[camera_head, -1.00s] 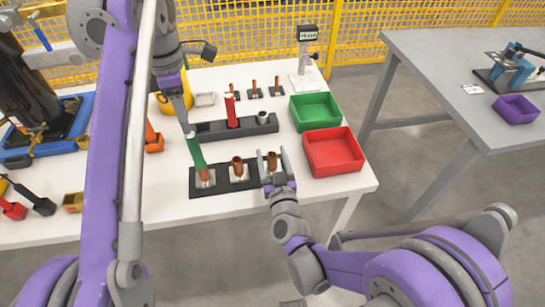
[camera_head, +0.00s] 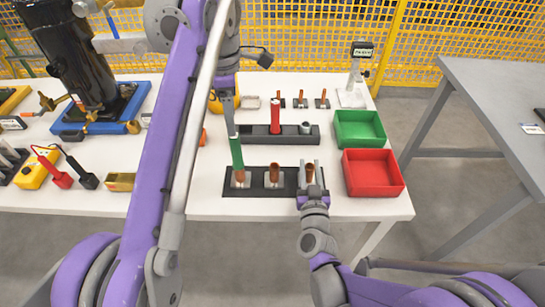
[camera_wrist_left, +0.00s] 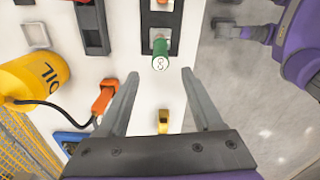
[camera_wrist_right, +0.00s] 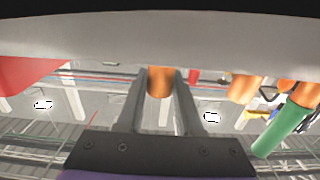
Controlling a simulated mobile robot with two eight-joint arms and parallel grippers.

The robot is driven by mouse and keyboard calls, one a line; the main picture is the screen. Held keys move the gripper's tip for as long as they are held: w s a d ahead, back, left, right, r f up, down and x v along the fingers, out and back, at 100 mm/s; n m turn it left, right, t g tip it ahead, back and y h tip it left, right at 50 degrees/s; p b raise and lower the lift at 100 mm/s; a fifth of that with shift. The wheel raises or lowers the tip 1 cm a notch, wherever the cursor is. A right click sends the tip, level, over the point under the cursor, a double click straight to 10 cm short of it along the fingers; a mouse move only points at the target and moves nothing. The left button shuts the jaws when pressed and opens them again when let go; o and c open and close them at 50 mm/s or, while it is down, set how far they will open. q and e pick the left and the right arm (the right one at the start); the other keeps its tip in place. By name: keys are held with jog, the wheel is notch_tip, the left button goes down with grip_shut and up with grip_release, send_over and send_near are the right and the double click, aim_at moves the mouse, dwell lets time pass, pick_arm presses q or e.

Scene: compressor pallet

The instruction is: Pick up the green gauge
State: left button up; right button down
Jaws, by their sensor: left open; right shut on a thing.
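The green gauge (camera_head: 237,158), a slim green cylinder, stands in the copper piece at the left end of the front black holder (camera_head: 258,190). Its round marked end (camera_wrist_left: 160,62) faces me in the left wrist view. My left gripper (camera_head: 231,128) is open and empty, right by the gauge's top; the gauge's end shows just beyond the fingertips. My right gripper (camera_head: 311,178) is shut on the copper piece (camera_head: 309,172) at the holder's right end. That copper piece also shows between the fingers in the right wrist view (camera_wrist_right: 160,82).
A second copper piece (camera_head: 274,173) stands mid-holder. Behind is another black holder (camera_head: 292,135) with a red gauge (camera_head: 275,115). A red tray (camera_head: 373,190) and a green tray (camera_head: 360,142) are at the right. A yellow oil can (camera_wrist_left: 35,75) is nearby.

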pick_arm(q)
jog(key=w+a+f+m+t+y, duration=0.2)
jog(key=a+f+m+t+y, duration=0.2)
jog(key=a+m+y, duration=0.25)
jog(key=s+d+r+m+t+y, duration=0.2)
jog(key=s+d+m+t+y, duration=0.25)
jog(key=s+m+t, duration=0.4)
jog(key=t+h, duration=0.4)
send_near(237, 149)
jog(key=x, duration=0.6)
jog(key=shift+r, duration=0.3)
jog(key=shift+f+x, duration=0.15)
jog(key=shift+x, duration=1.2)
jog(key=shift+f+x, duration=0.15)
jog(key=shift+x, duration=1.2)
grip_shut()
